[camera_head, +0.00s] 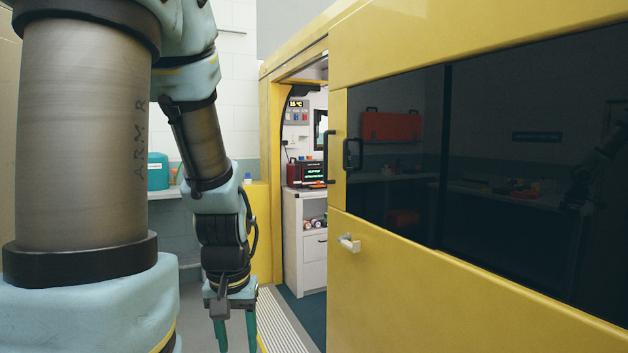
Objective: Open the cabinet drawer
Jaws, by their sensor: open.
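A white cabinet (291,237) stands inside the yellow vehicle, seen through its side doorway. Its drawer (315,247) has a small dark handle (322,240) on the front and looks shut. My gripper (235,335) hangs down outside the doorway, to the left of the cabinet and nearer to me. Its two green fingers are apart with nothing visible between them. The fingertips are near the bottom edge of the picture. The right part of the cabinet is hidden by the yellow door.
A ribbed step (281,322) lies at the doorway. A red device (306,173) sits on the cabinet top. A teal box (157,170) stands on a shelf at left.

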